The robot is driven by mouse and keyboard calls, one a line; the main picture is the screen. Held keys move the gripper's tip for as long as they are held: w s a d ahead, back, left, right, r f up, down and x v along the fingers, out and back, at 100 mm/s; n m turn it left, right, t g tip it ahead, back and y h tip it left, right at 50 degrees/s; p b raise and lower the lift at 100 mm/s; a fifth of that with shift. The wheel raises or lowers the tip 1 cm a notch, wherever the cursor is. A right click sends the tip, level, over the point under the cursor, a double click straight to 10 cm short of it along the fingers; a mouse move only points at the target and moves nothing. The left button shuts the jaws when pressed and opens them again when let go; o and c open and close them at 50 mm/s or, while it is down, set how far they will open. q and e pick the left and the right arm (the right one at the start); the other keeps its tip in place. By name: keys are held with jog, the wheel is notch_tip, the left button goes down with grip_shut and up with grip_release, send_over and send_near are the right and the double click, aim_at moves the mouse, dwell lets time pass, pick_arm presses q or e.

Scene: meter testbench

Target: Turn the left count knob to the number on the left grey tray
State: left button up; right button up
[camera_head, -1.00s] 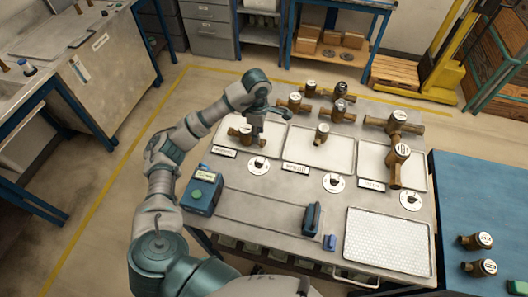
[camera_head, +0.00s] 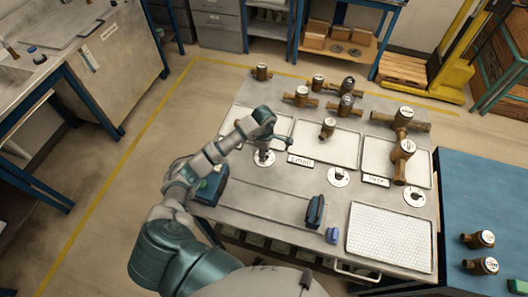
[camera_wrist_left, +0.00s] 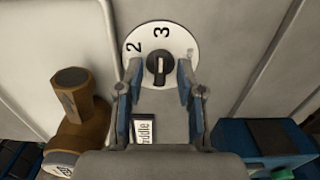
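The left count knob (camera_wrist_left: 160,68) is a black knob with a white mark on a white dial (camera_wrist_left: 150,42) showing 2 and 3. In the left wrist view the white mark runs up and down, roughly in line with the 3. My left gripper (camera_wrist_left: 162,75) is open, one finger on each side of the knob; contact cannot be told. In the head view it (camera_head: 266,148) hangs over the left dial (camera_head: 264,159). The left grey tray (camera_head: 236,113) is mostly behind my arm. My right gripper is not in view.
A brass meter (camera_wrist_left: 75,110) lies close to the left finger in the left wrist view. A blue box (camera_head: 209,186) stands just left of the dial. The middle dial (camera_head: 339,177) and right dial (camera_head: 414,196) are to the right. A white perforated tray (camera_head: 389,240) lies at the front.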

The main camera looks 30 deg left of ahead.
pick_arm(q)
jog(key=shift+f, duration=0.1)
grip_shut()
jog(key=shift+n, duration=0.3)
jog(key=n, duration=1)
jog(key=shift+n, duration=0.4)
jog(key=n, duration=0.6)
jog(key=n+p, duration=0.1)
jog(key=n, duration=0.5)
jog(key=shift+p, duration=0.35)
jog(key=shift+n, duration=0.4)
